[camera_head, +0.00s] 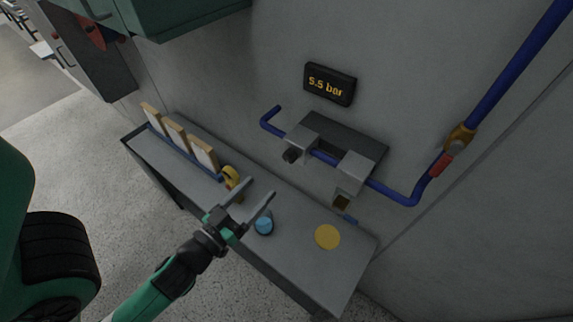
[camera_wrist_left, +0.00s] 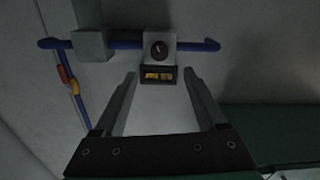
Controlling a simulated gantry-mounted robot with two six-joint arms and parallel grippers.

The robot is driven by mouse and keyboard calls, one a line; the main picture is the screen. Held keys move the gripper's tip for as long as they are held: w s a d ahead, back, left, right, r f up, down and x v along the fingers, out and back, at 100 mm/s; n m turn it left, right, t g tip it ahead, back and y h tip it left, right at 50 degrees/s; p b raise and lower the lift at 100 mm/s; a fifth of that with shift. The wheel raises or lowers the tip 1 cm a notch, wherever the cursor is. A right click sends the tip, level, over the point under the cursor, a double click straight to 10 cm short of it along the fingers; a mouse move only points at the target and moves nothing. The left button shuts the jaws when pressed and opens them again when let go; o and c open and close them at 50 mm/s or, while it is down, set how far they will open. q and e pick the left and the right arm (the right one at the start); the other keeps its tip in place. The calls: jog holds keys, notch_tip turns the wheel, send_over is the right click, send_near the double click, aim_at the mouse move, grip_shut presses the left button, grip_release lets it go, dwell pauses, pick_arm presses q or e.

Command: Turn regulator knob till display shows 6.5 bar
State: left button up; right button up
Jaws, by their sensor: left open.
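The black display (camera_head: 330,84) on the wall reads 5.5 bar in yellow digits. The black regulator knob (camera_head: 291,155) sits on the front of the left grey block (camera_head: 305,136) on the blue pipe. In the left wrist view the round knob (camera_wrist_left: 158,50) faces the camera, with the display (camera_wrist_left: 159,75) below it, its digits too small to read. My left gripper (camera_head: 262,190) is open and empty, below and left of the knob and apart from it. In the wrist view its fingers (camera_wrist_left: 160,73) frame the display from either side. My right gripper is out of view.
A narrow grey table (camera_head: 300,246) under the pipe holds a yellow disc (camera_head: 327,237), a blue-topped cup (camera_head: 264,224), a yellow object (camera_head: 232,178) and upright boards (camera_head: 178,137). The blue pipe (camera_head: 400,196) carries a red valve handle (camera_head: 441,164). A green cabinet (camera_head: 180,20) hangs above.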

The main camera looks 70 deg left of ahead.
aim_at(287, 160)
pick_arm(q)
jog(key=p+x, duration=0.3)
jog(key=x, duration=0.7)
jog(key=shift+w+a+r+p, duration=0.1)
jog(key=shift+w+r+p, duration=0.1)
jog(key=shift+p, duration=0.15)
jog(key=shift+w+a+f, duration=0.15)
jog(key=shift+w+a, duration=0.1)
jog(key=shift+w, duration=0.15)
grip_shut()
